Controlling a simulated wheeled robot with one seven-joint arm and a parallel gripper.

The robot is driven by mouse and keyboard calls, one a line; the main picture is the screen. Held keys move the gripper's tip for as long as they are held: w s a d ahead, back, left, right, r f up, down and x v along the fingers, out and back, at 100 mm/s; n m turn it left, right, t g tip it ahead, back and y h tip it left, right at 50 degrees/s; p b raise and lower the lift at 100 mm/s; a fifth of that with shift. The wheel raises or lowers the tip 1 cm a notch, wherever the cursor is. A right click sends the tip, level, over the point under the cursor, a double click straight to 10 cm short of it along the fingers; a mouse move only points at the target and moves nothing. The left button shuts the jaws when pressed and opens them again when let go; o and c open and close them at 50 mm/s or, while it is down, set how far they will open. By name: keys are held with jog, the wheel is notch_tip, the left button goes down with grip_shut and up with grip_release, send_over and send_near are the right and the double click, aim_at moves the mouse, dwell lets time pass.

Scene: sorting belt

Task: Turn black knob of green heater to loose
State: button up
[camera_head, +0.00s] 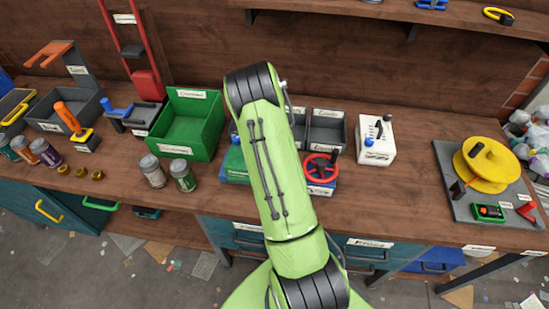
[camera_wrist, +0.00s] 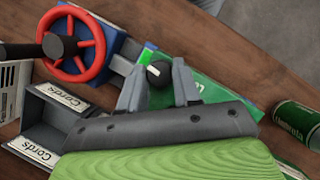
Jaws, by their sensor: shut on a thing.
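The green heater (camera_head: 235,165) stands on the workbench and is mostly hidden behind my arm in the head view. In the wrist view the green heater (camera_wrist: 216,90) lies past my fingers, partly covered by them. Its black knob (camera_wrist: 158,73) has a white pointer mark. My gripper (camera_wrist: 159,78) has one finger on each side of the knob and is shut on it. In the head view my arm hides the knob and the gripper.
A red handwheel (camera_head: 320,168) on a blue base is close beside the heater; it also shows in the wrist view (camera_wrist: 72,45). Grey bins (camera_head: 327,130) stand behind. A green bin (camera_head: 188,123) and cans (camera_head: 183,175) are to the left.

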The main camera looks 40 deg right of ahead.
jog(key=n+h, duration=0.1)
jog(key=n, duration=0.1)
jog(key=n+h, duration=0.1)
jog(key=n, duration=0.2)
jog(key=shift+a+r+n, duration=0.1)
jog(key=shift+a+n, duration=0.1)
jog(key=shift+n, duration=0.1)
jog(key=n+h+p, duration=0.1)
jog(key=n, duration=0.1)
jog(key=n+t+h, duration=0.1)
jog(key=n, duration=0.2)
jog(key=shift+a+p, duration=0.1)
jog(key=shift+p, duration=0.3)
jog(key=shift+n, duration=0.3)
jog(key=o, duration=1.1)
jog(key=shift+c, duration=0.2)
jog(key=p+v, duration=0.2)
jog(key=v, duration=1.3)
jog(key=shift+a+r, duration=0.25)
